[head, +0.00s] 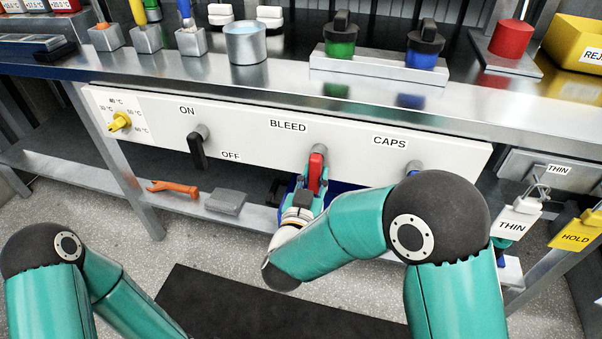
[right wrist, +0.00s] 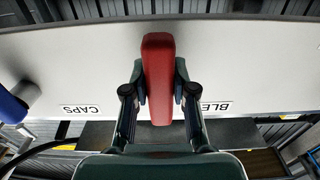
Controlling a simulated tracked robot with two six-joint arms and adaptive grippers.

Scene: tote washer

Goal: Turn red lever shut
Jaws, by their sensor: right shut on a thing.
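The red lever (head: 316,172) hangs below its pivot on the white panel (head: 250,133), under the BLEED label. It points about straight down. My right gripper (head: 309,190) is shut on the red lever from the front and below. In the right wrist view the red lever (right wrist: 158,75) stands between the two fingers of my right gripper (right wrist: 160,95), which close on its sides. My left arm shows at the lower left of the head view, but its gripper is out of the picture.
A black lever (head: 196,150) hangs to the left between ON and OFF. A yellow knob (head: 120,121) sits at the panel's left end. The CAPS knob (head: 414,168) is close to my right arm. An orange wrench (head: 173,188) and grey block (head: 225,201) lie on the lower shelf.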

